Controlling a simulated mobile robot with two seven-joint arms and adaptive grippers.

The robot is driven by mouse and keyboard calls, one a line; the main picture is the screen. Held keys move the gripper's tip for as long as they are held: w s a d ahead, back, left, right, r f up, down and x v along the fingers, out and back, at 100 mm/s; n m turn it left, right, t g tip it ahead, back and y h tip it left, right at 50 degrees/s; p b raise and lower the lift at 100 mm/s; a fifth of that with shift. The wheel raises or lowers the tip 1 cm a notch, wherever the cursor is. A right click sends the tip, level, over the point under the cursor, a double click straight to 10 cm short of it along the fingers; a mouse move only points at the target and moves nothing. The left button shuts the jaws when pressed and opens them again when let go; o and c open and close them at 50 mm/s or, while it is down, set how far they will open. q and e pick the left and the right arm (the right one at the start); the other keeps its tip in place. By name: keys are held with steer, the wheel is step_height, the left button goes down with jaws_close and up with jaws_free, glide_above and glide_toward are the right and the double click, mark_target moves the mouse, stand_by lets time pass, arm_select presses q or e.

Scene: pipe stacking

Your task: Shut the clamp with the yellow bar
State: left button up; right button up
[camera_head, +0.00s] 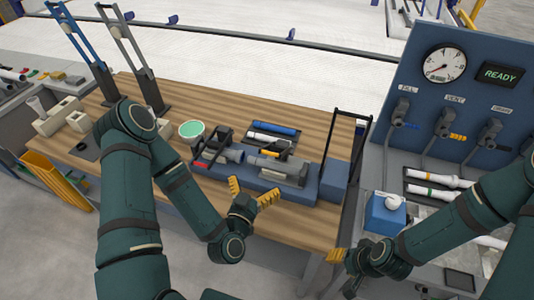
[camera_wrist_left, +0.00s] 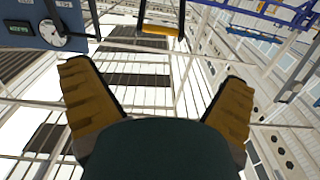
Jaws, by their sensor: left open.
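A raised clamp (camera_head: 327,139), a dark upright frame, stands open at the right end of the blue fixture (camera_head: 331,178) on the wooden bench. In the head view its crossbar looks dark. The left wrist view shows a dark U-shaped frame with a yellow bar (camera_wrist_left: 162,30) at the top, beyond the fingers; it appears to be this clamp. My left gripper (camera_head: 254,192) is open and empty, in front of the fixture, to the left of the raised clamp and apart from it. My right gripper (camera_head: 342,270) is low at the bench's right front; its opening is unclear.
A second, dark clamp (camera_head: 215,142) lies low at the fixture's left, beside a grey pipe piece. A green-topped cup (camera_head: 191,130) and tall levered stands (camera_head: 145,75) are further left. A blue gauge panel (camera_head: 467,80) with hoses stands right.

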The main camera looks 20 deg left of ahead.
arm_select(q)
steer(key=b, duration=0.6)
glide_toward(269, 154)
steer(key=shift+w, duration=1.1)
steer(key=w, duration=0.2)
steer(key=w+p, duration=0.1)
steer(key=w, duration=0.5)
steer(key=shift+w+d+p, duration=0.2)
steer(key=shift+d+p, duration=0.05)
steer(key=shift+p, duration=0.05)
steer(key=c, duration=1.1)
